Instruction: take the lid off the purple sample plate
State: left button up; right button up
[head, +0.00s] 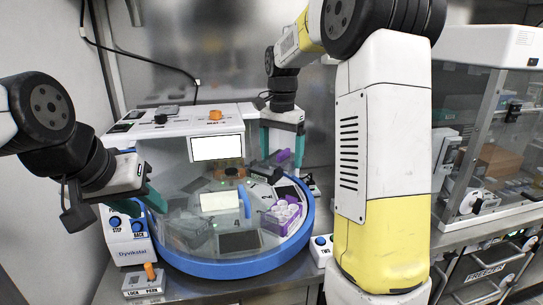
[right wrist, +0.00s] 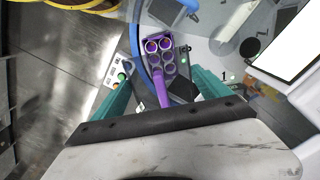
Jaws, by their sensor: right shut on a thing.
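The purple sample plate (head: 282,218) sits on the right side of the round carousel, its round wells uncovered. It also shows in the right wrist view (right wrist: 168,70). My right gripper (head: 282,150) is shut on the purple lid (head: 283,157), behind and above the plate. In the right wrist view the lid (right wrist: 160,90) is a narrow purple strip between the teal fingers; its contact with them is unclear. My left gripper (head: 138,203) is open and empty at the carousel's left edge, its teal fingers apart.
The blue-rimmed carousel (head: 235,268) carries a white block (head: 220,201), a blue upright piece and dark pads. The white machine with a screen (head: 217,148) stands behind it. A lock/park switch box (head: 143,282) is at front left. A glass-fronted cabinet (head: 480,130) stands at right.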

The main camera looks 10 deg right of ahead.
aim_at(281, 153)
jog(key=shift+r, duration=0.1)
jog(key=shift+r, duration=1.9)
